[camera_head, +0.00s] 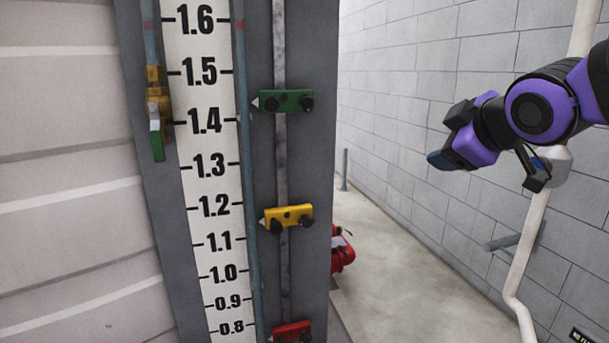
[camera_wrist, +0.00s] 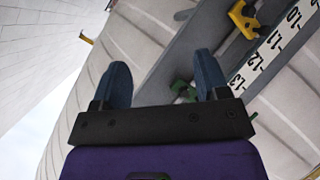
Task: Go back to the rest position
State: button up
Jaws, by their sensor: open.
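My gripper (camera_head: 440,160) is at the right in the head view, in the air in front of the grey block wall. It is clear of the gauge board. In the wrist view its two blue fingers (camera_wrist: 160,72) stand wide apart with nothing held between them. The purple palm fills the bottom of that view. A green part (camera_wrist: 183,90) shows behind the gap near the right finger, partly hidden.
The level gauge (camera_head: 208,140) carries a green marker (camera_head: 286,101), a yellow marker (camera_head: 288,217) and a red marker (camera_head: 291,332). A brass valve (camera_head: 157,100) is left of it. A white pipe (camera_head: 530,240) runs behind my arm. Floor (camera_head: 400,270) is open between.

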jog(key=s+d+f+m+g, duration=0.3)
jog(key=s+m, duration=0.3)
jog(key=s, duration=0.3)
jog(key=s+d+f+m+g+h, duration=0.1)
jog(key=s+d+f+m+g, duration=0.2)
jog(key=s, duration=0.6)
jog(key=f+m+g, duration=0.1)
jog(key=m, duration=0.1)
jog(key=shift+s+d+f+m+h, duration=0.2)
jog(key=shift+s+f+m+h, duration=0.1)
jog(key=shift+s+f+m, duration=0.1)
